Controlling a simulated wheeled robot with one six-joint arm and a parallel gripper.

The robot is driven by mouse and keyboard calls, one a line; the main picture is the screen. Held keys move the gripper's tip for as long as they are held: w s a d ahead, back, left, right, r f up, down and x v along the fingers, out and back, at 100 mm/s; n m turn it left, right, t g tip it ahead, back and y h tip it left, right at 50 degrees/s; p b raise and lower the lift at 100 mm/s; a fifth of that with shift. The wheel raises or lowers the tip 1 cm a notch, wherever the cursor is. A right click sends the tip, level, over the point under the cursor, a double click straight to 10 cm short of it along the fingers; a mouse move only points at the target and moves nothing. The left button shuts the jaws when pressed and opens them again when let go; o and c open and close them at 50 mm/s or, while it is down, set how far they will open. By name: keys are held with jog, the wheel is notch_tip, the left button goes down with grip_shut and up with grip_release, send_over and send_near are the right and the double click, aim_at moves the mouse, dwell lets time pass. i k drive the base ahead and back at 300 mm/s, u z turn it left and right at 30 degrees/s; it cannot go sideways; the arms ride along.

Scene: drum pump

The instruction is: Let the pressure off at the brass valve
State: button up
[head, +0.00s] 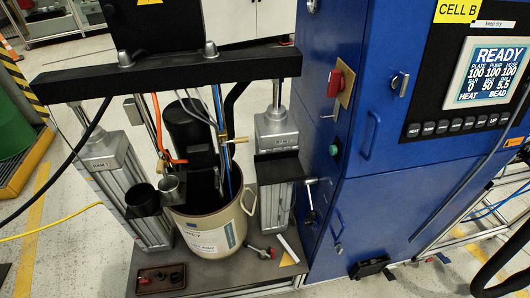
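A small brass fitting with a lever (232,140), which looks like the brass valve, sits on the pump between the two grey columns, above the drum. Its lever points right, roughly level. Another small brass-coloured piece (161,166) hangs at the left of the pump, near a small metal cup (171,188); I cannot tell which of the two is the bleed valve. The beige drum (212,225) stands on the dark base plate, with the black pump body (190,135) above it and partly inside. My gripper is not in view.
A blue cabinet (345,150) stands right of the press, with a red switch (335,79) and a screen (499,73) reading READY. A dark crossbeam (170,72) spans the columns. A small tray (161,279) and a red-handled tool (262,252) lie on the base.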

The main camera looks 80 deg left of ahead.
aim_at(160, 167)
jog(key=z, duration=0.35)
jog(key=k, duration=1.05)
jog(key=u, duration=1.7)
jog(key=i, duration=0.5)
